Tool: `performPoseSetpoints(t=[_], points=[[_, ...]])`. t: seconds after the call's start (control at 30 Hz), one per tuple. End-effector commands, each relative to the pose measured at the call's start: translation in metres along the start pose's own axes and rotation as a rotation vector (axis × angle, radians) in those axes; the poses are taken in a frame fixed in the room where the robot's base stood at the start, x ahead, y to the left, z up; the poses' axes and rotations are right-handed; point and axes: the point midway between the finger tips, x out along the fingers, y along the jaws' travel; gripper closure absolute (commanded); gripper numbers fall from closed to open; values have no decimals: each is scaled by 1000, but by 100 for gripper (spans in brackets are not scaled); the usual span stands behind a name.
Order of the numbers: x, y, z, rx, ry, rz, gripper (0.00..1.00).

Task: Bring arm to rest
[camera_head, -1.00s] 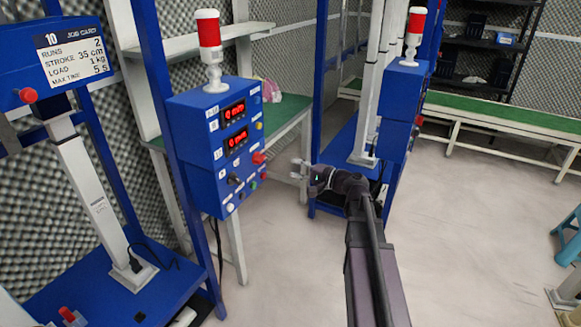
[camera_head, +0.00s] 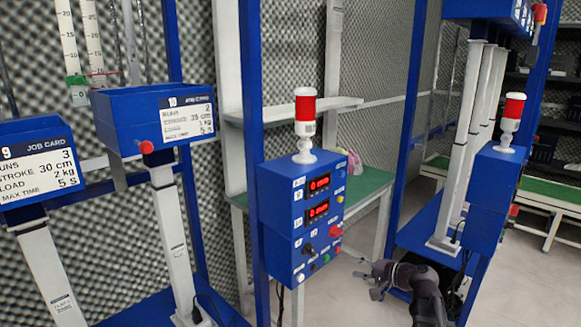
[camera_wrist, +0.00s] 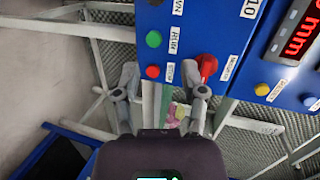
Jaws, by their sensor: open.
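My gripper (camera_head: 369,284) shows low in the head view, dark with grey fingers, at the end of my bent arm. It is in front of the blue control box (camera_head: 307,222) side, just right of its lower part in the picture. In the wrist view my gripper (camera_wrist: 160,82) has its two grey fingers spread apart, with nothing held between them. Beyond the fingers are the box's green button (camera_wrist: 153,39), red button (camera_wrist: 153,72) and red switch (camera_wrist: 207,65). I cannot tell how far the fingers are from the panel.
Blue test stands with job cards 9 (camera_head: 38,165) and 10 (camera_head: 187,120) stand at left. A second blue stand (camera_head: 495,200) is at right. Bare floor (camera_head: 335,300) shows between.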

Motion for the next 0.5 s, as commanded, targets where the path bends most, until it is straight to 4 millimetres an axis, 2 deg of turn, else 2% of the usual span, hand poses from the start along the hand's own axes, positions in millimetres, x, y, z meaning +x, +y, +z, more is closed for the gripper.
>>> performPoseSetpoints(t=[0.03,0.23,0.5], points=[[6,7,14,-24,-30,53,46],[22,43,60,-124,-146,287,46],[19,88,109,-255,-289,607,46]])
